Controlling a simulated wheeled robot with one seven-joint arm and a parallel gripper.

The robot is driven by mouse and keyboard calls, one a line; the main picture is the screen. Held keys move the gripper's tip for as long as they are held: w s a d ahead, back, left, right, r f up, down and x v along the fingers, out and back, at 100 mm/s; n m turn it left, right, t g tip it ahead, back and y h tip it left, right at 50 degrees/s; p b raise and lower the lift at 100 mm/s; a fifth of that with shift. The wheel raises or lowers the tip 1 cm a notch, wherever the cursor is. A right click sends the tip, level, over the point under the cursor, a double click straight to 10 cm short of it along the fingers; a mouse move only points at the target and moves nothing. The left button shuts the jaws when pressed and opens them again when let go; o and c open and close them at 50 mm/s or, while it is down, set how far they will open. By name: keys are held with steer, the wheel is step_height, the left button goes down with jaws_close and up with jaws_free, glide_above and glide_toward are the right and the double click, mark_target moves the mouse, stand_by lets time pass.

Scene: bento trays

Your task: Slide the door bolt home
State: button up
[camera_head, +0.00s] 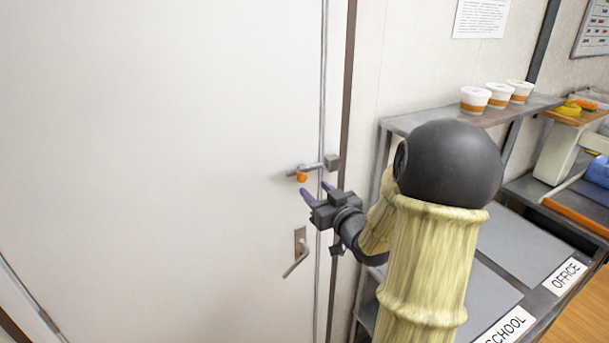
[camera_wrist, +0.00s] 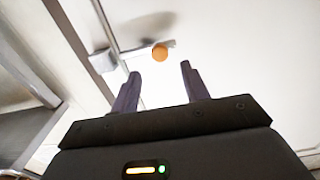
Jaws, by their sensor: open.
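The door bolt (camera_head: 311,167) is a grey bar with an orange knob (camera_head: 301,177), mounted on the white door (camera_head: 170,150) near its right edge. Its grey keeper block (camera_head: 332,162) sits to the right, on the frame side of the gap. The bar appears to reach the keeper, but I cannot tell how deep it goes. My gripper (camera_head: 316,190) is open and empty, just below and right of the knob. In the wrist view the orange knob (camera_wrist: 159,53) shows ahead of the two fingers (camera_wrist: 160,85), apart from them, and the keeper (camera_wrist: 103,61) lies to the left.
A door handle (camera_head: 297,262) is below the bolt, under my gripper. A shelf (camera_head: 470,115) with three white tubs (camera_head: 497,95) stands to the right of the door, above a bench with sign-labelled areas (camera_head: 565,277). The door surface to the left is clear.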

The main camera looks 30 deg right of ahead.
mark_target(304, 178)
steer(key=w+p, duration=0.2)
steer(key=w, duration=0.4)
steer(key=shift+w+a, duration=0.15)
steer(key=shift+w, duration=0.15)
steer(key=shift+c, duration=0.3)
jaws_close()
